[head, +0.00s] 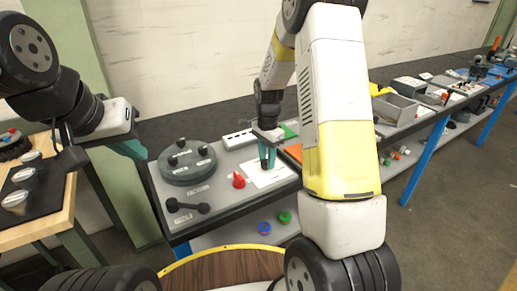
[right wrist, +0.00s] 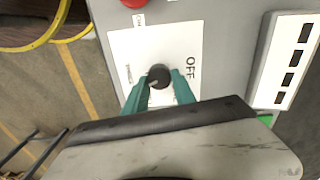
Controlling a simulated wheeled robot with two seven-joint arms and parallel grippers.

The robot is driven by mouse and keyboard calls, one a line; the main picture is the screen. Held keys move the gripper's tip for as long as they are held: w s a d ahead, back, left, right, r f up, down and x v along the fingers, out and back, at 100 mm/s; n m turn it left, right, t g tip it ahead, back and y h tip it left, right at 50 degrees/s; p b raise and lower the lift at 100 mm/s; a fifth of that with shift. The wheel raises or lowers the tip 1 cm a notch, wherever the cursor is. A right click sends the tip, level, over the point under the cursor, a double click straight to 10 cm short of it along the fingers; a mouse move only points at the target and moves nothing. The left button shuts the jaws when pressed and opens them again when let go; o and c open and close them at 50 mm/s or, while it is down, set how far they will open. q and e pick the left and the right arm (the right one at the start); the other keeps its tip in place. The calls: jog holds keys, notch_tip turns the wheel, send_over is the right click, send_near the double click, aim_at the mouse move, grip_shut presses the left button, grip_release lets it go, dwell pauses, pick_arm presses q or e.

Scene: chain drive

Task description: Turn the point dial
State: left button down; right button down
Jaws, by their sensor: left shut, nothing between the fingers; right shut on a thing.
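The point dial (right wrist: 158,76) is a small round black knob on a white plate (right wrist: 182,42), which carries an "OFF" label. The plate also shows on the grey bench in the head view (head: 283,178). My right gripper (right wrist: 158,82) points down at the plate, and its teal fingers are shut on the dial, one on each side. It also shows in the head view (head: 267,158), where its fingers mostly hide the dial. My left gripper (head: 132,149) is shut and empty, off the bench's left end, well away from the dial.
A red mushroom button (head: 238,180) stands left of the plate. A round grey fixture (head: 187,162) and a black handle (head: 187,205) are further left. A white strip with black slots (right wrist: 290,62) lies beside the plate. Grey bins (head: 396,107) stand further right.

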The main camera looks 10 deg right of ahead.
jog(key=n, duration=0.4)
jog(key=shift+w+n, duration=0.1)
jog(key=shift+n, duration=0.2)
jog(key=n, duration=0.5)
jog(key=shift+a, duration=0.15)
jog(key=n, duration=0.9)
jog(key=shift+a+n, duration=0.15)
jog(key=shift+n, duration=0.15)
jog(key=c, duration=1)
grip_release()
jog(key=shift+c, duration=0.2)
